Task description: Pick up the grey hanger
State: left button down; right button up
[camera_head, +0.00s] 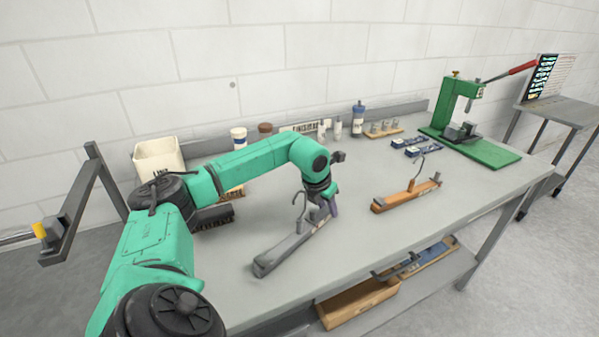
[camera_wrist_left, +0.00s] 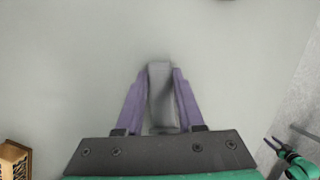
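The grey hanger (camera_head: 283,250) is a long grey bar with a thin hook, slanting across the front of the workbench in the head view. My left gripper (camera_head: 328,207) is at the bar's far right end. Whether the bar is lifted off the bench I cannot tell.
A wooden hanger (camera_head: 405,196) with a hook lies to the right on the workbench (camera_head: 360,240). A brush (camera_head: 212,217) is to the left, near a white bin (camera_head: 158,158). Bottles stand at the back; a green press (camera_head: 465,130) stands at the far right.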

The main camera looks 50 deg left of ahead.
pick_arm(q)
jog(key=shift+w+r, duration=0.1)
jog(key=shift+r, duration=0.5)
notch_tip(320, 180, up, 19)
jog(key=shift+p, duration=0.45)
